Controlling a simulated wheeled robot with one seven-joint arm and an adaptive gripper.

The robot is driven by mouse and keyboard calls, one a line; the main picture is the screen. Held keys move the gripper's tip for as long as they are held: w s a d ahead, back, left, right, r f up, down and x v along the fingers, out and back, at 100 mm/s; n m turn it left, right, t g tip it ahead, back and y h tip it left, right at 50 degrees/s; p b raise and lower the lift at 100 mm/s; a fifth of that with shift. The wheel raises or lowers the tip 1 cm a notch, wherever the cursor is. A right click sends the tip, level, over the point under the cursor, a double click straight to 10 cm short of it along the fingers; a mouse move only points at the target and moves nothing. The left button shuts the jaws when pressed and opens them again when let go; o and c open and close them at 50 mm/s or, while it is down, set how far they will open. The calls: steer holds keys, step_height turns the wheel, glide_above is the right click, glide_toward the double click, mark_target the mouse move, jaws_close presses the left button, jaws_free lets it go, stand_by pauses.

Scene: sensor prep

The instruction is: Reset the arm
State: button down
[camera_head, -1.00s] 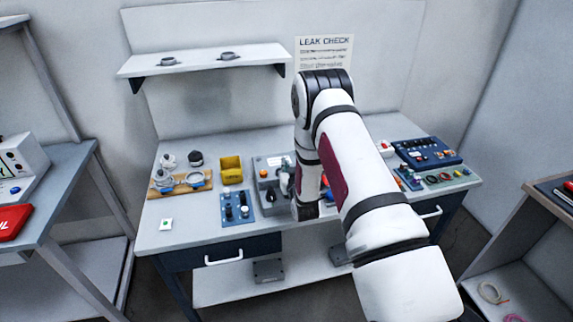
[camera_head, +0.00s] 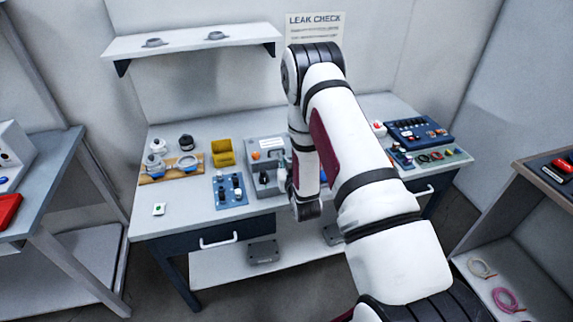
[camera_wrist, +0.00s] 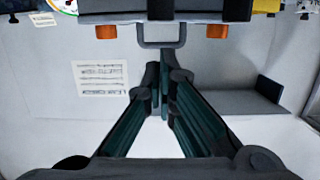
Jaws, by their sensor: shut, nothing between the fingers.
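My arm (camera_head: 345,160), white with black joints and a maroon panel, reaches up from the lower right and bends down in front of the workbench (camera_head: 200,130). My gripper is hidden in the head view. In the wrist view my gripper (camera_wrist: 160,75) has its dark green-lined fingers drawn together at the tips, with nothing between them. Beyond the fingers is a pale wall with a printed sheet (camera_wrist: 100,78). A dark object with a U-shaped handle (camera_wrist: 160,42) and orange parts lies across the top of that view.
The bench holds a yellow bin (camera_head: 223,153), a blue panel (camera_head: 229,192), a grey device (camera_head: 266,165) partly behind my arm, and a dark blue box (camera_head: 418,133). A wall shelf (camera_head: 190,42) is above. Side tables flank the bench. The bench's front left is mostly clear.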

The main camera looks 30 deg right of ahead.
steer(key=r+v, duration=0.1)
steer(key=v, duration=0.5)
steer(key=w+a+r+g+y, duration=0.1)
steer(key=w+a+r+g, duration=0.2)
steer(key=r, duration=1)
steer(key=s+a+r+n+g+y, duration=0.1)
steer(key=s+a+r, duration=0.1)
steer(key=r, duration=0.3)
steer(key=s+a+r+g, duration=0.1)
steer(key=s+a+r, duration=0.15)
steer(key=r, duration=0.25)
steer(key=s+a+r+g, duration=0.1)
steer(key=s+r, duration=0.2)
steer(key=s, duration=0.7)
steer(key=s+a+r+n+g+y, duration=0.1)
steer(key=s+a+r+g, duration=0.1)
steer(key=s, duration=0.7)
steer(key=s+a+r+g, duration=0.2)
steer(key=s+r, duration=0.3)
steer(key=s, duration=0.5)
steer(key=shift+s+n, duration=0.3)
